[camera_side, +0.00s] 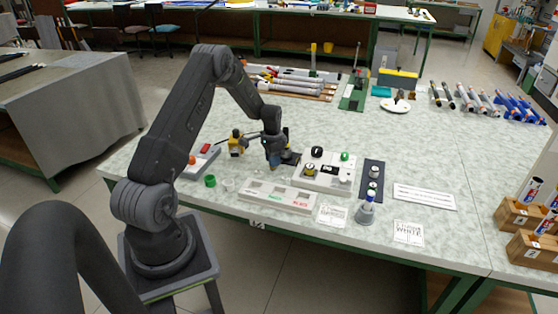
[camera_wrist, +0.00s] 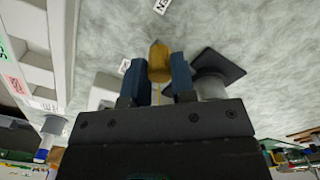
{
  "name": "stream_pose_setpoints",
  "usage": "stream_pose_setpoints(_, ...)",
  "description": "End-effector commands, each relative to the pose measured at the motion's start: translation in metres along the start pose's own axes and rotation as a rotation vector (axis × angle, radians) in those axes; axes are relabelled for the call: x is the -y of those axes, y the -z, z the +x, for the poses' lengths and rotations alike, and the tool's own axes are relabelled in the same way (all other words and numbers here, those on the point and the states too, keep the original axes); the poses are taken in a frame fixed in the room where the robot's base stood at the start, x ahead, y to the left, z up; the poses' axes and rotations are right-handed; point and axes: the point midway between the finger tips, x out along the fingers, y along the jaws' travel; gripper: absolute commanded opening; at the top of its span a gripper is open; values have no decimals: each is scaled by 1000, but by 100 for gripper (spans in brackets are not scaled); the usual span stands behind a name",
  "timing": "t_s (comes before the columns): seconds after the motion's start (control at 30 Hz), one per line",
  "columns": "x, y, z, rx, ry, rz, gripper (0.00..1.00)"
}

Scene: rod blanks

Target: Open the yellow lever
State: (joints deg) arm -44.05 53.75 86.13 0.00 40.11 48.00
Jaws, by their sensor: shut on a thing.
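The yellow lever (camera_wrist: 158,62) shows in the wrist view as a rounded yellow knob between my two blue fingertips. My gripper (camera_wrist: 157,82) is shut on it, one finger on each side. In the side view my gripper (camera_side: 274,160) points down at the table behind the long white tray, and I cannot make out the lever there. A dark square plate (camera_wrist: 220,64) with a grey cylinder lies just right of the fingers in the wrist view. The lever's lower part is mostly hidden by my gripper.
A long white tray (camera_side: 262,197) with coloured labels lies in front. A white block with knobs (camera_side: 325,180) stands to the right, and a yellow and black device (camera_side: 236,143) to the left. A grey holder (camera_side: 366,210) stands near the front edge.

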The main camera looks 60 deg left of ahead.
Motion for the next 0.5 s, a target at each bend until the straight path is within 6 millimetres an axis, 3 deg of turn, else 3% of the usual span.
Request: stream_pose_setpoints(0.5, 22, -12, 1, 0, 1, 277, 0)
